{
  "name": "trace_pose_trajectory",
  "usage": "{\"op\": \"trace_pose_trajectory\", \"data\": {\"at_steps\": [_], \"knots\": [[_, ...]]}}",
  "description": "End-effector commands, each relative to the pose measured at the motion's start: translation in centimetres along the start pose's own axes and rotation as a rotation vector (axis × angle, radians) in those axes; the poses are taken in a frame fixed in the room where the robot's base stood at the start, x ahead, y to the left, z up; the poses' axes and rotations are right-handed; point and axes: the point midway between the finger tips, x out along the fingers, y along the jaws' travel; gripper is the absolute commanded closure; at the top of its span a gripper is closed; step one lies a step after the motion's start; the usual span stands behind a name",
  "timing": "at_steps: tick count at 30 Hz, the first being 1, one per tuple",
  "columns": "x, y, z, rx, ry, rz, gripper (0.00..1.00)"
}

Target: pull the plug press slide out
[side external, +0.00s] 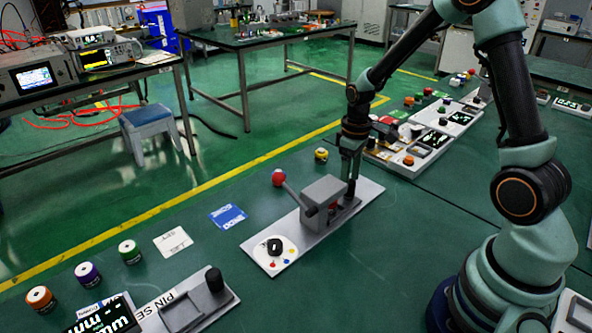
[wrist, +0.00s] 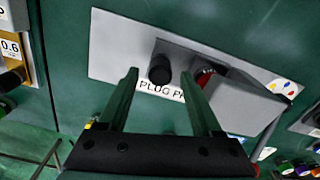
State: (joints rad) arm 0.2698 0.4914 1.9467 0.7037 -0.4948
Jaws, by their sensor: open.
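The plug press sits on a pale base plate (side external: 262,235), with a grey press block (side external: 323,192) and a lever ending in a red ball (side external: 279,177). In the wrist view its slide (wrist: 183,60) is a dark grey strip with an upright black knob (wrist: 160,69); a red part (wrist: 204,77) shows beside the block (wrist: 245,103). My gripper (side external: 350,192) points down over the slide end. In the wrist view my gripper (wrist: 160,76) is open, with the knob appearing between its fingertips; contact cannot be told. In the side view the fingers largely hide the knob.
A selector dial (side external: 275,247) is at the plate's near end. A blue card (side external: 228,216) and a white card (side external: 172,241) lie to the left. Another panel (side external: 412,160) with buttons stands close behind my gripper. Green table surface is free right of the plate.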

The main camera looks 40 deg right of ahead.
Motion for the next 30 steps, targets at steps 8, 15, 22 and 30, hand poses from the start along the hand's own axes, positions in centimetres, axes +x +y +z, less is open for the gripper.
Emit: {"op": "trace_pose_trajectory", "data": {"at_steps": [8, 15, 22, 30], "knots": [[2.8, 0.0, 0.0, 0.000, -0.001, -0.001, 0.33], [3.0, 0.0, 0.0, 0.000, 0.001, 0.000, 0.33], [3.0, 0.0, 0.0, 0.000, 0.001, 0.000, 0.83], [3.0, 0.0, 0.0, 0.000, 0.000, 0.000, 1.00]]}}
